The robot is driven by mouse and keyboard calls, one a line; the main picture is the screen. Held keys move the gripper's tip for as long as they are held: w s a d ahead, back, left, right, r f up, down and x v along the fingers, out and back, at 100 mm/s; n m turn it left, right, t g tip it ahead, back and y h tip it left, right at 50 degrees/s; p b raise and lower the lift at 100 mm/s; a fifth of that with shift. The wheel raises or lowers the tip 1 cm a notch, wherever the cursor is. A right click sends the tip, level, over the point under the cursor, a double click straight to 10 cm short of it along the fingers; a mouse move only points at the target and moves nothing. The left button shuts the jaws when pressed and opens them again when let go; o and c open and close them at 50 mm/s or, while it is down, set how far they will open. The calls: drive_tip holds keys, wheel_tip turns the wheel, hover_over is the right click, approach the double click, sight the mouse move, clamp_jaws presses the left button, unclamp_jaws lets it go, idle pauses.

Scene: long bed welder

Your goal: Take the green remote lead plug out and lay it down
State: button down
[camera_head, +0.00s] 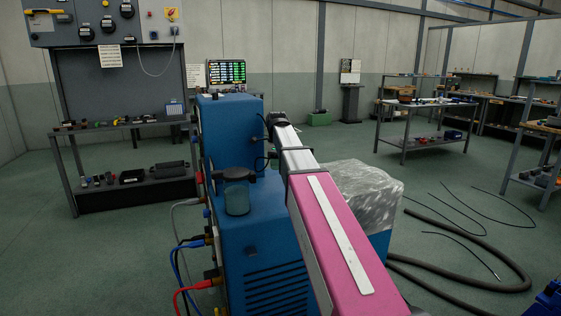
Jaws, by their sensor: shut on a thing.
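The blue welder (262,225) stands in the middle, with leads and coloured connectors down its left-hand edge. My pink and silver arm reaches forward over it. My gripper (275,119) is the dark end of the arm, beside the right edge of the welder's upper blue housing (230,130). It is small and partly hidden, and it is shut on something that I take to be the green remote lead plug. The plug itself cannot be made out. A thin black lead (264,140) curves just below the gripper, close to the housing.
A blue plug (196,243) and a red plug (203,285) sit low on the welder's left. A translucent grey cover (362,190) lies right of my arm. Hoses (480,250) lie on the right floor. A shelf bench (130,185) stands left, a workbench (428,112) right.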

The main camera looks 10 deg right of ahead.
sight(277, 184)
drive_tip(key=shift+w+d, duration=0.15)
drive_tip(key=shift+d, duration=0.05)
drive_tip(key=shift+r, duration=0.1)
drive_tip(key=shift+f, duration=3.05)
drive_tip(key=shift+f, duration=0.65)
drive_tip(key=c, duration=0.8)
unclamp_jaws()
drive_tip(key=shift+r, duration=1.45)
